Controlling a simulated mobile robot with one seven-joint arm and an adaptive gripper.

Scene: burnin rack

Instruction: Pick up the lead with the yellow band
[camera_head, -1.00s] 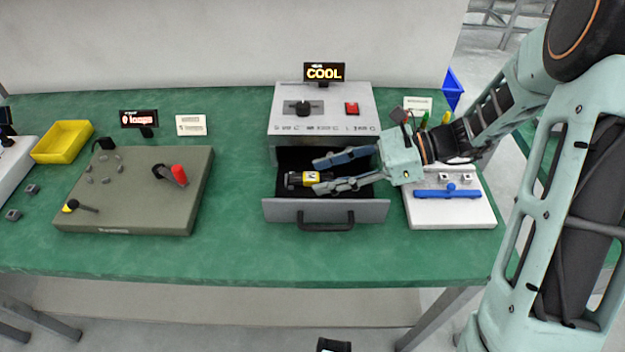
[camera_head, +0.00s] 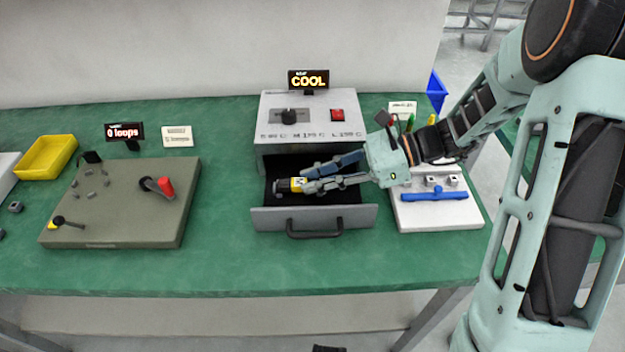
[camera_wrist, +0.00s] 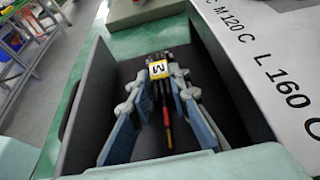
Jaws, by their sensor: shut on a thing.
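The lead with the yellow band (camera_head: 297,184) lies in the open drawer (camera_head: 314,219). It has a dark end at left, and its yellow band (camera_wrist: 158,69) bears a letter M in the wrist view. A thin part with red and yellow on it runs back from the band between my fingers. My gripper (camera_head: 305,181) reaches into the drawer from the right, its two fingers closed on the lead at the band. In the wrist view my gripper (camera_wrist: 163,78) has a fingertip against each side of it. The fingers hide part of the lead.
The grey oven box (camera_head: 310,110) with a dial, a red button and a COOL display (camera_head: 308,80) stands behind the drawer. A white fixture (camera_head: 437,213) with a blue bar is close at right. A grey-green board (camera_head: 120,215) and yellow tray (camera_head: 46,157) are at left.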

